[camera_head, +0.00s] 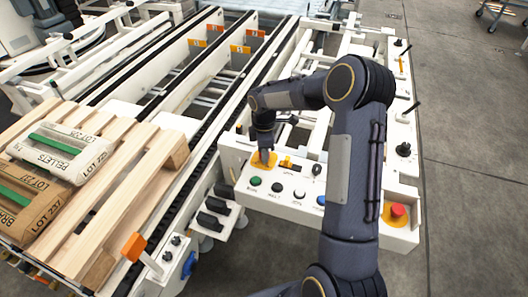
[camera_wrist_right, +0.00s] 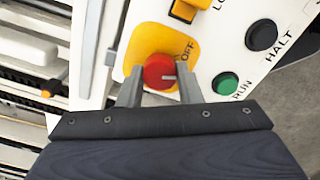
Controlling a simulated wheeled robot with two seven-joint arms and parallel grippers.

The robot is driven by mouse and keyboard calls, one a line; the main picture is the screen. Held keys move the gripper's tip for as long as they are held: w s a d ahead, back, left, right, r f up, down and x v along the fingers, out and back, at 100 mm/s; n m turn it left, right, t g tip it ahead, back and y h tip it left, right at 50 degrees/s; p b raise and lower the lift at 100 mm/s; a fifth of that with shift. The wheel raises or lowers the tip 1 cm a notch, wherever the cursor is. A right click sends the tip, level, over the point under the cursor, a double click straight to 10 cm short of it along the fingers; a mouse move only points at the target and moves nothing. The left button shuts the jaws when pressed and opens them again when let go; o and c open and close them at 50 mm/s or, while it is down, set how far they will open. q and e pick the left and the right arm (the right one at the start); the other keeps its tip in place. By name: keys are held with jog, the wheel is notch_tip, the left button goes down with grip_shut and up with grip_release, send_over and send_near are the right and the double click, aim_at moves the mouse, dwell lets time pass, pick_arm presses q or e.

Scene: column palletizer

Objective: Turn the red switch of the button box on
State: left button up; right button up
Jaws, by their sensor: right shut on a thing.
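The red switch (camera_wrist_right: 159,70) is a round red knob on a yellow plate (camera_wrist_right: 140,45) marked OFF, seen in the right wrist view. A pale line on the knob lies across the picture. My right gripper (camera_wrist_right: 160,88) has one finger on each side of the knob and is shut on it. In the head view my right gripper (camera_head: 264,157) reaches down onto the yellow plate at the left end of the button box (camera_head: 275,205) and hides most of the knob. My left gripper is in neither view.
A green RUN button (camera_wrist_right: 225,84) and a black HALT button (camera_wrist_right: 261,36) sit close to the switch. A yellow switch (camera_wrist_right: 189,10) is beside it. A red emergency button (camera_head: 398,210) is at the right. Conveyor rails and a pallet (camera_head: 125,190) with sacks lie left.

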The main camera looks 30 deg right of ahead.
jog(key=m+b, duration=0.1)
jog(key=m, duration=0.8)
jog(key=shift+m+b, duration=0.3)
jog(key=shift+m, duration=1.6)
jog(key=o, duration=1)
notch_tip(320, 180, up, 8)
jog(key=shift+f, duration=0.1)
